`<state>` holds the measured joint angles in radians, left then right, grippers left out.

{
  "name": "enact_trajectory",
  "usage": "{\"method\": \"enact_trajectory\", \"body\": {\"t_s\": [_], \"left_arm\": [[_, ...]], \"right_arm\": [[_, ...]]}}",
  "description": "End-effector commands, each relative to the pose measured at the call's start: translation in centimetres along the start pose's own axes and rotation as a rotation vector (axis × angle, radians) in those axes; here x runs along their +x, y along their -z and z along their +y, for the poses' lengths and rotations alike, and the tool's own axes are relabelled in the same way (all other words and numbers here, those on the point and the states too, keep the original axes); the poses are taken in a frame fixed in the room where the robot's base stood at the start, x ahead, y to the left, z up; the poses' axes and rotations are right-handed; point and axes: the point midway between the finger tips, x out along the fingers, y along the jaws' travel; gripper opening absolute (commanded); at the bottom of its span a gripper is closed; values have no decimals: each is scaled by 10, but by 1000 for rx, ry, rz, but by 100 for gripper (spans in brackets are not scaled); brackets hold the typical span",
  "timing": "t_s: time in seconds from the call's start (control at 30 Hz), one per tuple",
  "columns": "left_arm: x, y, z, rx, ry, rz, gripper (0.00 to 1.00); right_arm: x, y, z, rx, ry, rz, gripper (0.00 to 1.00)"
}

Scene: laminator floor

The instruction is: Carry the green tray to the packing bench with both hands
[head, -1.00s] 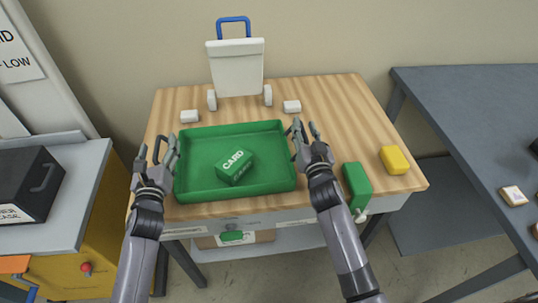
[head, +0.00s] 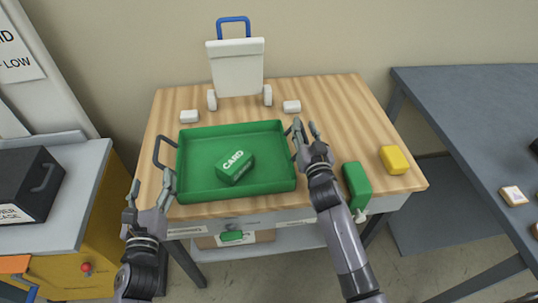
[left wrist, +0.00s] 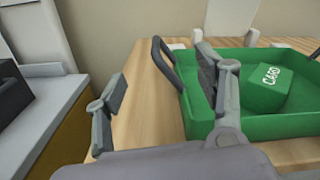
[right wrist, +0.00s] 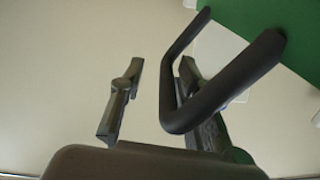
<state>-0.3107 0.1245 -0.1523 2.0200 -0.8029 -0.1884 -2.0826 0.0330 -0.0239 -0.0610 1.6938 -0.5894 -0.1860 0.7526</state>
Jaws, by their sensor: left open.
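The green tray (head: 190,187) lies on a wood-topped table, with a green CARD box (head: 235,166) inside it. Its dark left handle (head: 158,152) is free. My left gripper (head: 151,186) is open and empty, in front of that handle near the table's front left edge. In the left wrist view the left handle (left wrist: 166,62) stands beyond the spread fingers. My right gripper (head: 306,130) is at the tray's right side. In the right wrist view its fingers are apart, and the right handle (right wrist: 182,105) reaches between them, partly covering one finger. I cannot tell which table is the packing bench.
A white bin with a blue handle (head: 236,65) stands behind the tray. A green block (head: 357,185) and a yellow block (head: 394,160) lie to its right. A dark grey table (head: 460,95) is at right. A grey cabinet with a black case (head: 30,185) is at left.

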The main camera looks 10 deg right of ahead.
Motion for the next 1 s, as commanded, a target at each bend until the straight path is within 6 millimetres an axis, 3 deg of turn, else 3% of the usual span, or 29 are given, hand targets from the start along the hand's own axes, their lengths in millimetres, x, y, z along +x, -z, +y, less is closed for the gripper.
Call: {"method": "enact_trajectory", "body": {"t_s": [0.3, 0.8, 1.0], "left_arm": [[-4, 0, 0, 0, 1, -1, 64], [-4, 0, 0, 0, 0, -1, 64], [-4, 0, 0, 0, 0, -1, 64]], "right_arm": [[0, 0, 0, 0, 0, 0, 30], [0, 0, 0, 0, 0, 0, 63], [0, 0, 0, 0, 0, 0, 63]]}}
